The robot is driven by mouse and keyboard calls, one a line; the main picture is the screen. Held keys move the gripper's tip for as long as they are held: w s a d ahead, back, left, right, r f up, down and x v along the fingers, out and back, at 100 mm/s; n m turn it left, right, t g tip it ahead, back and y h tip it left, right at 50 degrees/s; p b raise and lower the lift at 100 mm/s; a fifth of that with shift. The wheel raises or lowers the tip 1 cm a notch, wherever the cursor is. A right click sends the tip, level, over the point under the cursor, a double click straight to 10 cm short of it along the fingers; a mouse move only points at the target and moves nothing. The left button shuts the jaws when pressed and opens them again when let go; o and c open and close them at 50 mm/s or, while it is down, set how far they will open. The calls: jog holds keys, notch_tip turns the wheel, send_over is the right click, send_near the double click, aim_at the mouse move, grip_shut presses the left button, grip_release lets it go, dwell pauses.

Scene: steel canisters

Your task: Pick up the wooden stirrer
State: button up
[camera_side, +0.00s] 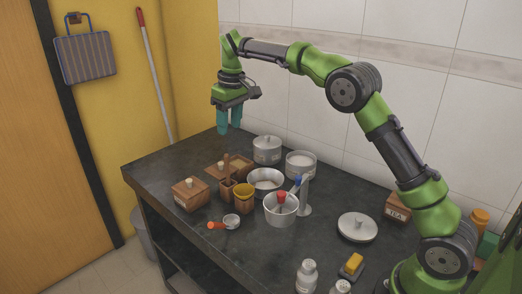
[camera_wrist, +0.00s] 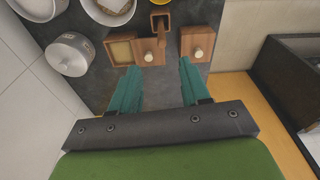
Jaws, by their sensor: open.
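A brown wooden stick that looks like the wooden stirrer (camera_side: 226,167) stands upright in a small square wooden holder (camera_side: 227,190) near the left middle of the counter. My gripper (camera_side: 229,128) hangs with teal fingers pointing down, above the back left part of the counter. It is open and empty, well above the counter and apart from the stirrer. In the wrist view its fingers (camera_wrist: 159,68) are spread.
Knobbed wooden boxes (camera_side: 190,194) (camera_wrist: 197,42) and a yellow-rimmed cup (camera_side: 244,202) crowd the holder. A lidded steel canister (camera_side: 267,150), open steel pots (camera_side: 282,214) and a small scoop (camera_side: 231,221) stand around. A tiled wall (camera_side: 420,100) rises behind. The counter's left corner (camera_side: 150,172) is clear.

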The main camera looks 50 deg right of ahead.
notch_tip(320, 180, up, 2)
jog(key=n, duration=0.1)
send_over(226, 165)
jog(key=f, duration=1.1)
jog(key=shift+s+d, duration=0.15)
jog(key=shift+d, duration=0.1)
jog(key=shift+w+f, duration=0.25)
jog(key=shift+f, duration=1.15)
jog(key=shift+w+f, duration=0.2)
jog(key=shift+f, duration=1.15)
grip_shut()
